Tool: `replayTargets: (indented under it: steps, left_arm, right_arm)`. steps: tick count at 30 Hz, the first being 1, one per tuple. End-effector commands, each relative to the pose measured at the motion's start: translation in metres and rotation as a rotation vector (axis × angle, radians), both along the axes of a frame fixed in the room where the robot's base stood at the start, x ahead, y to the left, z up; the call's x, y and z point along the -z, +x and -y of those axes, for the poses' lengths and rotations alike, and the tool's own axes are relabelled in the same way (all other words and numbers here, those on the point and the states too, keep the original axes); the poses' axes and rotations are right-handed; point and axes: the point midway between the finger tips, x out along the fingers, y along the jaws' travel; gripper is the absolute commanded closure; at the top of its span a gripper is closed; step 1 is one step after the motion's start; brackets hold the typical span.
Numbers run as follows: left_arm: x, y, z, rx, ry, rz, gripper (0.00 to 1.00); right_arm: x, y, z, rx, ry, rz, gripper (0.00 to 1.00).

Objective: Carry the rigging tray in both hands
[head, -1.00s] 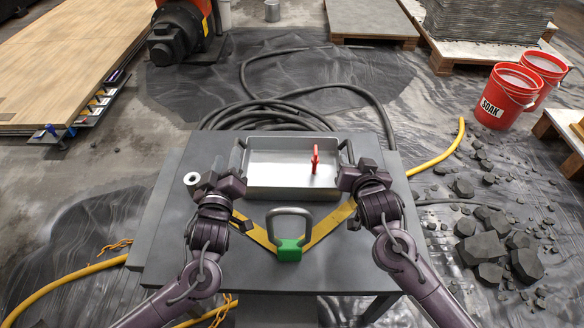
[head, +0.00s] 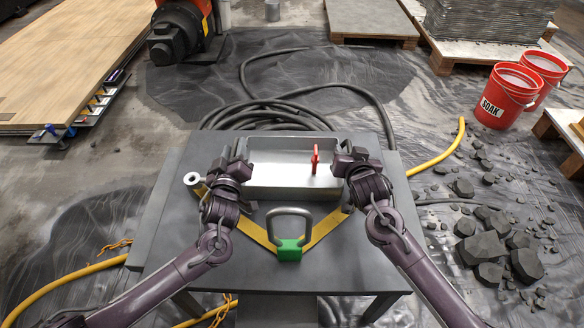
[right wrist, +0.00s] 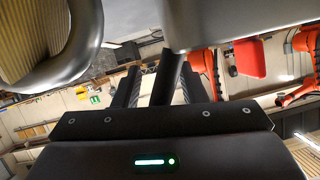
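The rigging tray (head: 290,187) is a shallow grey metal box on the dark table, with a small red item (head: 315,159) standing in its right part. My left gripper (head: 240,160) is at the tray's left end, over its side handle. My right gripper (head: 350,160) is at the tray's right end.
A yellow sling with a grey shackle and green piece (head: 289,249) lies in front of the tray on the grey table (head: 330,275). Black hose (head: 275,115) coils behind. Red buckets (head: 507,98) and rubble (head: 485,245) are at right.

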Motion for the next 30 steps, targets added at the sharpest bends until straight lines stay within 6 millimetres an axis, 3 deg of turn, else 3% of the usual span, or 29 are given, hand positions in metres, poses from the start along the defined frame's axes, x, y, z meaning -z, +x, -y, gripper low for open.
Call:
replayTargets:
  steps: [2,11,30]
  left_arm:
    - [0.0001,-0.0002,0.0002,0.000,0.000,0.000,0.62]
    - [0.0001,-0.0004,0.0000,0.000,0.000,0.000,1.00]
    - [0.0004,-0.0004,-0.0005,-0.001,-0.001,-0.002,1.00]
  right_arm:
    - [0.0000,-0.0001,0.0000,0.000,0.000,0.000,0.62]
    - [-0.0001,-0.0002,0.0001,0.000,0.000,0.000,1.00]
    - [-0.0001,-0.0004,-0.0001,0.000,-0.001,0.000,1.00]
